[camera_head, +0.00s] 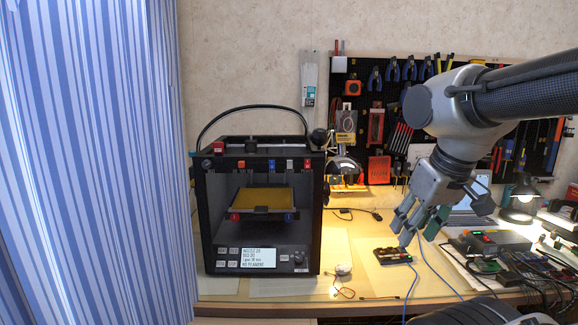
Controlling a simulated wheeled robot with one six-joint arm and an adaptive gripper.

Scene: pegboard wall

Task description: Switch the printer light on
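The black 3D printer (262,205) stands on the table left of centre, with a yellow build plate (264,198) inside. Its front has a lit text display (261,258) with small buttons and a knob beside it. A small black box with coloured parts on top (393,256) lies on the table to the right of the printer; I cannot tell whether it is the light's switch. My gripper (412,238) points down just above this box; I cannot tell whether it touches it. The gap between its fingertips is unclear, and I see nothing held.
A striped curtain (95,160) fills the left. A pegboard (385,95) with tools hangs behind. A lit lamp (520,205), a laptop (470,207) and electronics crowd the right. Thin blue wires (413,285) run below my gripper.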

